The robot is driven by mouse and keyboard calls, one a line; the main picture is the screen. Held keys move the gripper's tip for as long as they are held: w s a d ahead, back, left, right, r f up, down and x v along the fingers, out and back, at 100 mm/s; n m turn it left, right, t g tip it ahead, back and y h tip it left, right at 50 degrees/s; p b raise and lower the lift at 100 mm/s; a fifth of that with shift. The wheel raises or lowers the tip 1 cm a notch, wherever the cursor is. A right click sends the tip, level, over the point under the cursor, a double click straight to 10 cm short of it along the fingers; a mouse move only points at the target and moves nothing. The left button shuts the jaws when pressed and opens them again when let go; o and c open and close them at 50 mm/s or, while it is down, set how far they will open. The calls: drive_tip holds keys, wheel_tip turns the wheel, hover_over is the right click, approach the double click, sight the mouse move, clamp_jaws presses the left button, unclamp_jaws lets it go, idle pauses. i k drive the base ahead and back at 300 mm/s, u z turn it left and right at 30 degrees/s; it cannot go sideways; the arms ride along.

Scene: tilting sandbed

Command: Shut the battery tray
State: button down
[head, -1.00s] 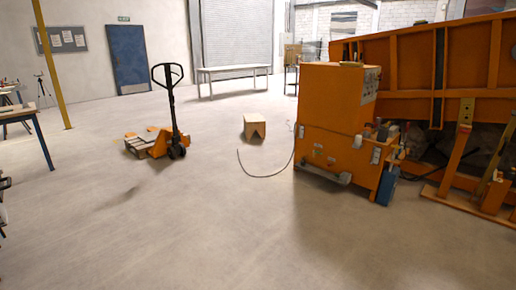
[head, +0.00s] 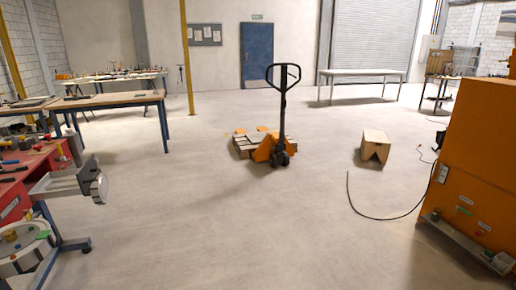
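I cannot pick out the battery tray for certain in the head view. An orange machine cabinet (head: 487,150) stands at the right edge, cut off by the frame. A grey ledge or bar (head: 468,243) runs low along its side; I cannot tell whether it is a tray. At the left, a grey metal unit (head: 62,186) juts out beside a red tool bench (head: 30,175); what it is, I cannot tell. My gripper is not in view.
An orange pallet truck (head: 268,147) stands mid-floor. A wooden step (head: 375,147) is to its right, and a dark cable (head: 385,217) curves over the floor towards the cabinet. Worktables (head: 105,101) stand at the left. The central foreground floor is clear.

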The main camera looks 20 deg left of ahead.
sight(69, 183)
drive_tip(key=u, duration=0.9)
drive_tip(key=i, duration=1.35)
drive_tip(key=u, duration=0.95)
drive_tip(key=i, duration=0.3)
drive_tip(key=u, duration=0.2)
drive_tip(key=k, duration=0.6)
drive_tip(key=z, duration=0.5)
drive_tip(key=i, duration=1.45)
drive_tip(key=u, duration=0.75)
